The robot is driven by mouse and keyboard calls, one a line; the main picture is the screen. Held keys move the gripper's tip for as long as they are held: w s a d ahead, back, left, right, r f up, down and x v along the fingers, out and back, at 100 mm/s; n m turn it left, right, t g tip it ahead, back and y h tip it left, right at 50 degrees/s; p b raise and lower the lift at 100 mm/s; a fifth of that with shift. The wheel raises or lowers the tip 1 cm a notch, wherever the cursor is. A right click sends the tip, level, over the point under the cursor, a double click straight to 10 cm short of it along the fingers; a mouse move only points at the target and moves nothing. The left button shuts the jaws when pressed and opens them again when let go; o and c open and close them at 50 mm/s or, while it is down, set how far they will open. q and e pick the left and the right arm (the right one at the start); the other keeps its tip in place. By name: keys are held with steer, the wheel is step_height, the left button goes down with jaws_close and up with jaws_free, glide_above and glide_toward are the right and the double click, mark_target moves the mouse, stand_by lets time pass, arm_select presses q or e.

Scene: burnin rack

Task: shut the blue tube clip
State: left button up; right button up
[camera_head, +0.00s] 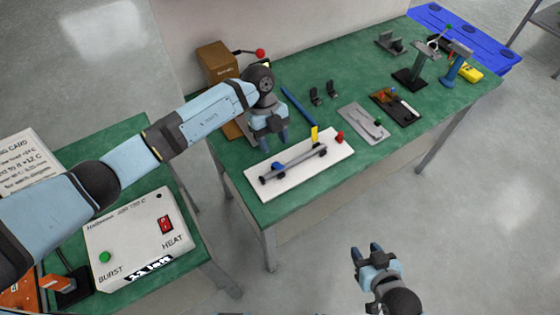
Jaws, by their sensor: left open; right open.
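A grey tube (301,159) lies on a white board (292,182) near the front edge of the green table. A small blue clip (277,167) sits on the tube towards its left part; whether it stands open or shut is too small to tell. My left gripper (272,143) points down, open, just behind the board and close to the blue clip, apparently apart from it. My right gripper (367,248) is open and empty over the floor in front of the table.
A yellow tab (314,134) stands at the tube's right end, beside a red knob (339,137). A blue bar (298,106), black brackets (316,97) and a grey plate (363,123) lie behind. A heater box (138,240) stands on the left table.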

mark_target(281, 167)
arm_select(q)
steer(key=x, duration=0.8)
steer(key=shift+f+p, duration=0.15)
steer(key=shift+p, duration=0.2)
